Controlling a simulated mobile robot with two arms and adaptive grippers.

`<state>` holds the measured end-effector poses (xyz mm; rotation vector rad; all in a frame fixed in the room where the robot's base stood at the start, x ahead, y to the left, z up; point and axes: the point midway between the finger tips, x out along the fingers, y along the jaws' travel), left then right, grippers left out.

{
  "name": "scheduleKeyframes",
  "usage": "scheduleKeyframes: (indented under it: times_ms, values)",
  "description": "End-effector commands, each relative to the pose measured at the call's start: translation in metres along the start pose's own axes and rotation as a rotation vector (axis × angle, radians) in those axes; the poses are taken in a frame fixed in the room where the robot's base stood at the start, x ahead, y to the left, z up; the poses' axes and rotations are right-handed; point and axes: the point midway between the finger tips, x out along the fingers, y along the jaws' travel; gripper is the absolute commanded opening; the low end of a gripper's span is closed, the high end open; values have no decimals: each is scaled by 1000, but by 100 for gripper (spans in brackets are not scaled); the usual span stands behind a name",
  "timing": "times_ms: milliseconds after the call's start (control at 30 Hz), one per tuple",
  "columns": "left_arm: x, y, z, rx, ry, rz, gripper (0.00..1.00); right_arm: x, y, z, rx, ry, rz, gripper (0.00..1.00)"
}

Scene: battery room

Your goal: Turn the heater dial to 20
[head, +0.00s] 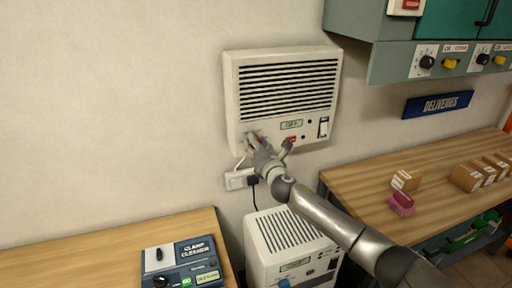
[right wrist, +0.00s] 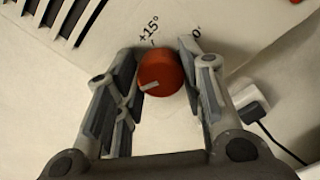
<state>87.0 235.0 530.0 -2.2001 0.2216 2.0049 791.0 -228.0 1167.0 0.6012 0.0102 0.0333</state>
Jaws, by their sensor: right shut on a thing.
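The heater (head: 231,100) is a cream wall box with a dark grille. Its red round dial (right wrist: 162,72) shows in the right wrist view between my right gripper's fingers. The dial's pale pointer mark aims to the lower left of that picture. Printed marks "+15°" (right wrist: 149,29) and "0" stand beside the dial; other marks are hidden. My right gripper (head: 256,143) is at the heater's lower left and is shut on the dial, which its fingers hide in the head view. My left gripper is not in view.
A white socket with a black plug (head: 240,179) is just below the heater. A white vented unit (head: 290,232) stands beneath my right arm. Wooden benches stand left (head: 110,250) and right (head: 430,200). A grey-green cabinet (head: 385,60) hangs to the upper right.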

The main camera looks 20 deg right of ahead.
Motion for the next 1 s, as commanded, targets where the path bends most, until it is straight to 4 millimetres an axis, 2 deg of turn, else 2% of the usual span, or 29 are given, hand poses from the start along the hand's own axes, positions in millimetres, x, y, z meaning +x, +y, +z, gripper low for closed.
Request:
scheduleKeyframes:
  times_ms: [1000]
  values:
    - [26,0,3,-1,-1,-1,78,0,-3,-2,971,0,-1,12]
